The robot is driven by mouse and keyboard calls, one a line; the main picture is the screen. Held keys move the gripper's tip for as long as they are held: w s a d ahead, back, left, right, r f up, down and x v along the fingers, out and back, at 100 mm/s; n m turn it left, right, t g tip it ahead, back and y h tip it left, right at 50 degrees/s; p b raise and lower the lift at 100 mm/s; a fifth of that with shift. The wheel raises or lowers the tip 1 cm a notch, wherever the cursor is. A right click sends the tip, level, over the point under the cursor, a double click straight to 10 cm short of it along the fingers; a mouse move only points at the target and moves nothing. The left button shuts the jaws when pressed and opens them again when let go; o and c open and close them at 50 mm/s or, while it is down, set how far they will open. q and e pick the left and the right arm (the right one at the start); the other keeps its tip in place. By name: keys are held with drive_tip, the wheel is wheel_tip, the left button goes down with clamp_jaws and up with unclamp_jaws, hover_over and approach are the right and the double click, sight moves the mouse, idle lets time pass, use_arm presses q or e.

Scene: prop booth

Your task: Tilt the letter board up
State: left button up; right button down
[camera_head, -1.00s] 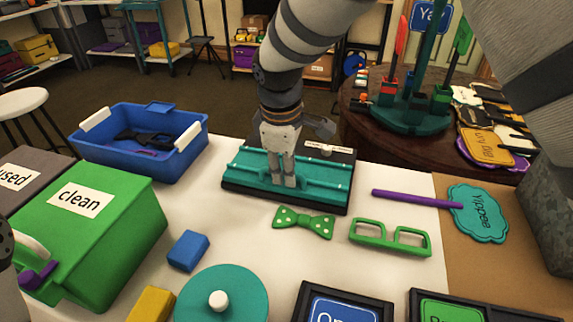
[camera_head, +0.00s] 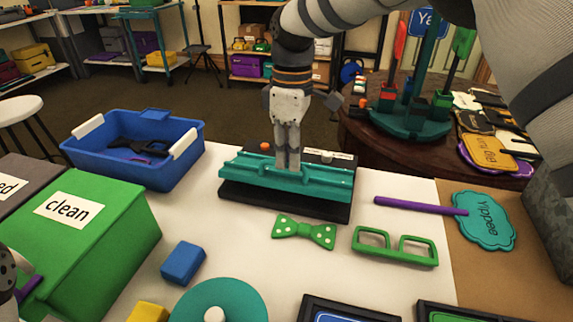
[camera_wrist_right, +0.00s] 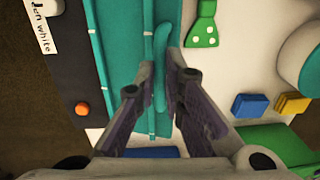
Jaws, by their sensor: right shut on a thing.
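The letter board is a long teal panel (camera_head: 240,168) with ridges on a black base (camera_head: 262,202), in the middle of the table. It is tilted, its near side raised off the base. My right gripper (camera_head: 288,164) points down and is shut on the panel's raised lip near its middle. The wrist view shows the teal lip (camera_wrist_right: 161,65) between the fingers, with the panel (camera_wrist_right: 120,65) beside it. Part of my left arm shows at the left edge of the head view; its fingers cannot be made out clearly.
A green polka-dot bow tie (camera_head: 304,232) and green glasses (camera_head: 395,246) lie just in front of the base. A blue bin (camera_head: 115,165) and green "clean" box (camera_head: 95,235) stand left. A purple-handled "Yippee" sign (camera_head: 484,220) lies right.

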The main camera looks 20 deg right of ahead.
drive_tip(key=shift+w+d+r, duration=0.3)
drive_tip(key=shift+w+r, duration=0.15)
drive_tip(key=shift+w+d+r, duration=0.15)
drive_tip(key=shift+w+d, duration=0.2)
drive_tip(key=shift+w, duration=0.1)
drive_tip(key=c, duration=1.8)
unclamp_jaws()
drive_tip(key=shift+o, duration=0.6)
drive_tip(key=shift+w+d+f, duration=0.15)
drive_tip(key=shift+w+f, duration=0.05)
drive_tip(key=shift+s+r, duration=0.1)
drive_tip(key=shift+r, duration=0.1)
wheel_tip(320, 180, up, 12)
drive_tip(key=shift+w+d, duration=0.15)
drive_tip(key=shift+w, duration=0.2)
drive_tip(key=shift+f, duration=0.15)
